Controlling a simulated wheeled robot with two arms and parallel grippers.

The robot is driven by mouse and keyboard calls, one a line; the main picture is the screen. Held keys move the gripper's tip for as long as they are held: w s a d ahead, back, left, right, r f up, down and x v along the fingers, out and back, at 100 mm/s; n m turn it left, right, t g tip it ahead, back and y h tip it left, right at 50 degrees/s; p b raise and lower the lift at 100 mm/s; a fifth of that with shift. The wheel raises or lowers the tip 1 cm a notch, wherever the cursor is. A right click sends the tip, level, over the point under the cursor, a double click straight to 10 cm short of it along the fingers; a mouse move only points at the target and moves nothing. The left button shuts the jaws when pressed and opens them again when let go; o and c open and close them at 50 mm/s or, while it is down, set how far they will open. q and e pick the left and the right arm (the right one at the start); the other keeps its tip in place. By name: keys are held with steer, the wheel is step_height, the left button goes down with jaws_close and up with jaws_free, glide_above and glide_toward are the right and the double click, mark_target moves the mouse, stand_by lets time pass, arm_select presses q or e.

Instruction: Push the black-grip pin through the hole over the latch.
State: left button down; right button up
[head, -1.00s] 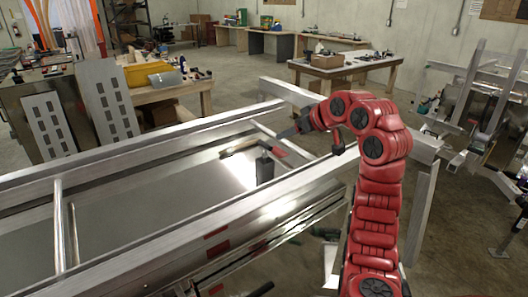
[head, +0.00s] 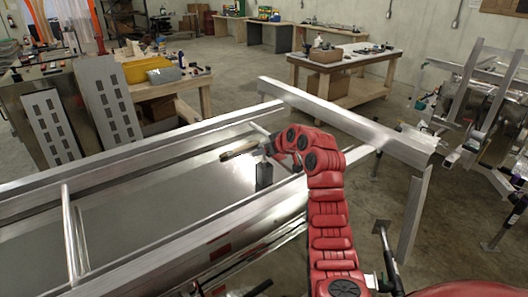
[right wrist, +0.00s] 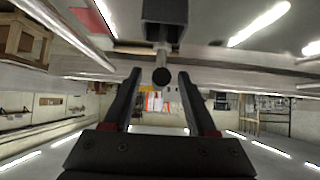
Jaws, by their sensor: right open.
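The black-grip pin (right wrist: 161,77) shows in the right wrist view as a round dark knob on a short metal shaft. The shaft comes out of a dark square block (right wrist: 165,14). My right gripper (right wrist: 160,71) is open, with one finger on each side of the knob and visible gaps to both. In the head view, a dark upright block (head: 264,174) stands at the trailer's inner side, just below my right gripper, whose fingers are mostly hidden there by its red arm. The hole and the latch cannot be made out clearly. My left gripper is not in view.
The trailer's long aluminium rail (head: 215,232) runs along the near side, and a thick cross beam (head: 325,112) closes its far end. A wooden workbench (head: 345,72) stands behind. Concrete floor is open beyond the trailer.

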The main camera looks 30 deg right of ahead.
jaws_close()
steer(key=shift+w, duration=0.1)
stand_by(0.5)
